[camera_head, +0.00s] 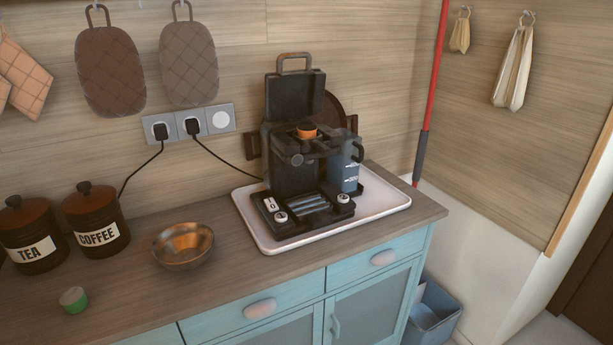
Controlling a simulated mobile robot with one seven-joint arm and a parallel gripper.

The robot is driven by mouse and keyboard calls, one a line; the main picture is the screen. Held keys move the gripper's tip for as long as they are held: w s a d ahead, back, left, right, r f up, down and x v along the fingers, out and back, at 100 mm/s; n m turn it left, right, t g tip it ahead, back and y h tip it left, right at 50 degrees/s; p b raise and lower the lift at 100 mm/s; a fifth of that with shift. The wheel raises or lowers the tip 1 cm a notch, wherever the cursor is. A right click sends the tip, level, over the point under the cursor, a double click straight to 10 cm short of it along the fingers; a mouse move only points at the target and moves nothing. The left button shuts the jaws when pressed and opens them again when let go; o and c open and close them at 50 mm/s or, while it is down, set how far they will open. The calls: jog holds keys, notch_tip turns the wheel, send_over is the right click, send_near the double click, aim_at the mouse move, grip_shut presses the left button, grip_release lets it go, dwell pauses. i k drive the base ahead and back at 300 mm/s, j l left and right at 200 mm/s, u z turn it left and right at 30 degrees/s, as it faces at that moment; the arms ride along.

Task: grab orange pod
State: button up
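The orange pod (306,131) sits in the top of the black coffee machine (292,165), in the holder under the raised lid (294,97). Its orange top shows; its lower part is hidden by the holder. My gripper is not in view.
The machine stands on a white tray (262,241) at the counter's right end. A copper bowl (183,245), a green pod (73,299), and TEA (33,236) and COFFEE (96,219) jars stand left. Counter around the green pod is clear. Cords (225,161) run behind; a bin (433,315) is below right.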

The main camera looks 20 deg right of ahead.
aim_at(305, 132)
jog(key=u, duration=0.25)
jog(key=i+l+u, duration=0.1)
jog(key=l+u, duration=0.85)
jog(key=l, duration=0.9)
jog(key=i+l, duration=0.35)
jog(key=l, duration=0.3)
